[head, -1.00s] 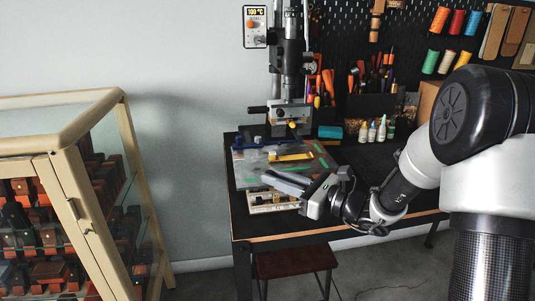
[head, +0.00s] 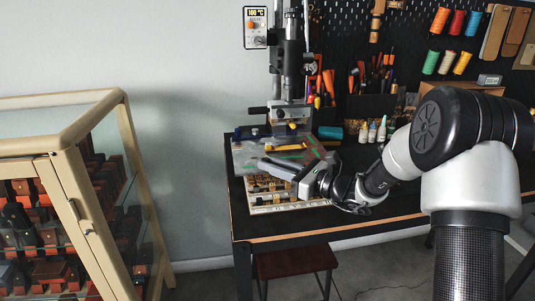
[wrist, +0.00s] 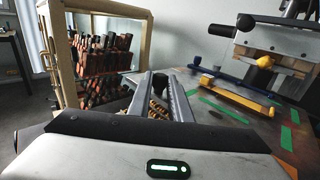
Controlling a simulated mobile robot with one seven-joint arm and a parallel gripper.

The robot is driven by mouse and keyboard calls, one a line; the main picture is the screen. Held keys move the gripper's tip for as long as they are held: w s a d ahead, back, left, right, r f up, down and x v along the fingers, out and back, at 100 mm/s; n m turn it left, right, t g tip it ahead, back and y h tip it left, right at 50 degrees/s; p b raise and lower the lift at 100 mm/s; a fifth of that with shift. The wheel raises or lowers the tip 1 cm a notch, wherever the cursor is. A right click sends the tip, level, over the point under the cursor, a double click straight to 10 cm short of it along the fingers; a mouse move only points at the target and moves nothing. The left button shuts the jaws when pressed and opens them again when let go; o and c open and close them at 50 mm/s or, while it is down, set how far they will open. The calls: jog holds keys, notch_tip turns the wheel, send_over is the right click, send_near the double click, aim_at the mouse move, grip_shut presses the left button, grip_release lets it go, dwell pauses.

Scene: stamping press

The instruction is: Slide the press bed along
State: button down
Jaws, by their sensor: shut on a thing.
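The press bed (head: 252,159) is a flat grey plate with green strips, under the press on the dark bench. A yellow bar (head: 286,148) and a blue bar (head: 250,132) lie on it. In the wrist view the bed (wrist: 215,122) fills the right side, with the yellow bar (wrist: 236,94) and blue bar (wrist: 210,70). My gripper (head: 266,164) is at the bed's near edge; its two long fingers (wrist: 164,80) show in the wrist view. It is shut on the bed, but the contact itself is hard to see.
A pale tray of small pieces (head: 288,206) sits at the bench's front, just below my gripper. The press head (head: 291,114) stands behind the bed. Small bottles (head: 372,132) stand to the right. A glass cabinet (head: 70,150) is at left, a stool (head: 291,262) below.

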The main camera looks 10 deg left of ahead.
jog(key=shift+w+a, duration=0.25)
jog(key=shift+w, duration=0.85)
jog(key=shift+w+a, duration=0.3)
jog(key=shift+w, duration=0.75)
jog(key=shift+w+a, duration=0.25)
jog(key=shift+w, duration=0.85)
jog(key=c, duration=1.5)
grip_release()
jog(key=shift+c, duration=0.2)
